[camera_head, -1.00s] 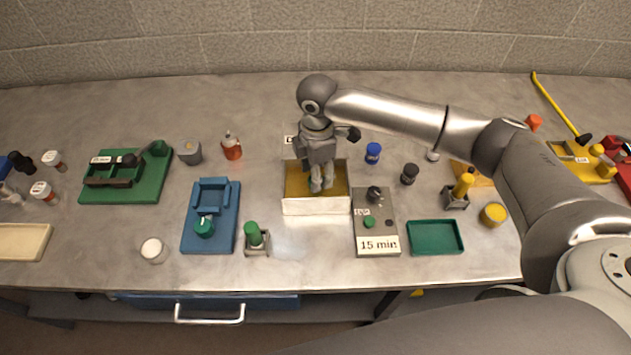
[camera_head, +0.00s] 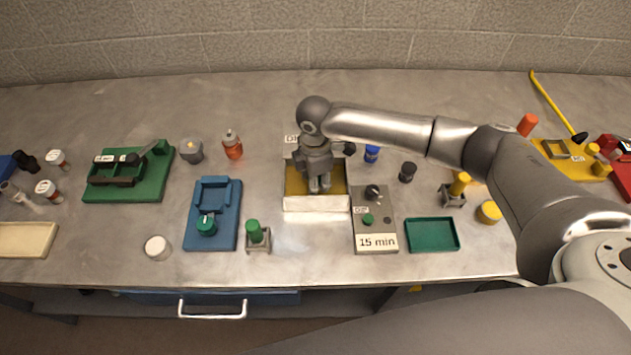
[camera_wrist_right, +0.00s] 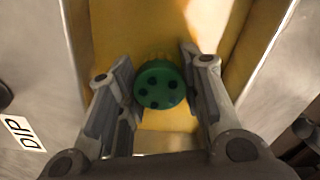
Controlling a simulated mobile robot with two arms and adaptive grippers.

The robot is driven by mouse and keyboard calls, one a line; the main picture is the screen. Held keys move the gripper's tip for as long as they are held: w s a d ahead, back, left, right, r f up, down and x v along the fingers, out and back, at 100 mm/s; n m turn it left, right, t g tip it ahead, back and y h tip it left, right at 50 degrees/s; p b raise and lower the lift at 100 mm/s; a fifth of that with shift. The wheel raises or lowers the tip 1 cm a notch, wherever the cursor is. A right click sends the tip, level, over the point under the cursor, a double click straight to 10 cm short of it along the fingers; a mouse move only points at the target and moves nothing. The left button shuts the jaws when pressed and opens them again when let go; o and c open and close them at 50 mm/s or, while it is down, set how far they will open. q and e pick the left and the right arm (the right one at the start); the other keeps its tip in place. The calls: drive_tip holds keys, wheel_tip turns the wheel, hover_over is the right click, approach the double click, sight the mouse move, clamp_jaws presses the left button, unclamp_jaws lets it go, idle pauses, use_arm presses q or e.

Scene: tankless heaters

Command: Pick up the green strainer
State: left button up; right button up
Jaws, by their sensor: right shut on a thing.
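The green strainer (camera_wrist_right: 160,85) is a small round green piece with several dark holes in its face. In the right wrist view it sits between the two fingers of my right gripper, which are shut on it. In the head view my right gripper (camera_head: 319,186) points down into the white box with a yellow inside (camera_head: 317,203). The gripper hides the strainer there. The yellow inside also fills the background of the wrist view (camera_wrist_right: 245,60). I cannot tell whether the strainer touches the box's bottom. My left gripper is not in view.
A grey timer block marked "15 min" (camera_head: 376,241) stands close right of the box, with an empty green tray (camera_head: 432,235) beyond. Left are a green-capped holder (camera_head: 257,240) and a blue stand (camera_head: 226,235). A blue-capped bottle (camera_head: 371,154) stands behind right.

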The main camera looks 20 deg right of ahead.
sight(319, 183)
drive_tip(key=shift+r, duration=0.35)
wheel_tip(319, 183, up, 9)
drive_tip(key=shift+r+b, duration=0.2)
drive_tip(key=shift+b, duration=1.05)
drive_tip(key=s+m, duration=0.1)
drive_tip(key=m, duration=0.1)
drive_tip(key=shift+s+d+r+m+b, duration=0.15)
drive_tip(key=shift+s+d+m+b, duration=0.1)
drive_tip(key=shift+s+m+b, duration=0.15)
use_arm(q)
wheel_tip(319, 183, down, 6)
drive_tip(key=b, duration=0.3)
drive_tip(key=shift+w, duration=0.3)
use_arm(e)
drive_tip(key=s+d+r+m, duration=0.1)
drive_tip(key=s+m, duration=0.5)
drive_tip(key=m, duration=0.2)
drive_tip(key=s+d+m, duration=0.2)
drive_tip(key=s+m, duration=0.4)
drive_tip(key=m, duration=0.2)
drive_tip(key=shift+d+r, duration=0.3)
drive_tip(key=shift+r, duration=0.1)
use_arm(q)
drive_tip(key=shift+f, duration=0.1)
